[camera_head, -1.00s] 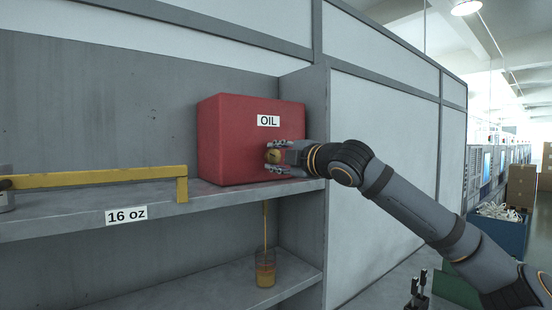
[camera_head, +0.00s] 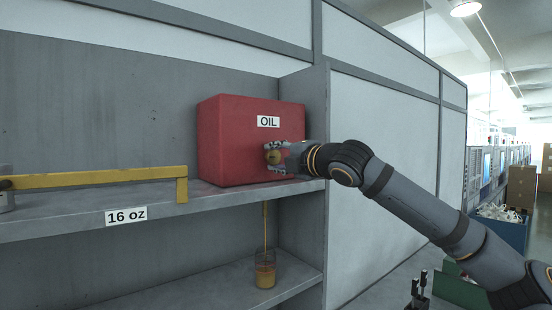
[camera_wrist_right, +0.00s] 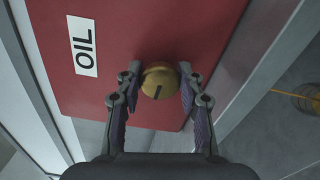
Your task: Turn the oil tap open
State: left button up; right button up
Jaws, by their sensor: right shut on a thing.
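The red oil box (camera_head: 225,140) with an OIL label stands on the upper shelf. Its round brass tap knob (camera_head: 274,157) is on the front face, near the right side. In the right wrist view the knob (camera_wrist_right: 158,82) shows a dark slot. My right gripper (camera_head: 280,152) is shut on the knob, with one finger on each side (camera_wrist_right: 160,85). A thin amber stream (camera_head: 265,228) runs down below the shelf into a clear cup (camera_head: 265,272) holding some amber liquid on the lower shelf. My left gripper is not in view.
A yellow bar (camera_head: 95,177) runs along the upper shelf (camera_head: 60,222) at the left, above a 16 oz label (camera_head: 126,216). A grey side panel (camera_head: 317,125) stands close to the right of the box. The floor at the right holds bins and boxes.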

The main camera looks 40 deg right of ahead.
jog(key=o, duration=1.2)
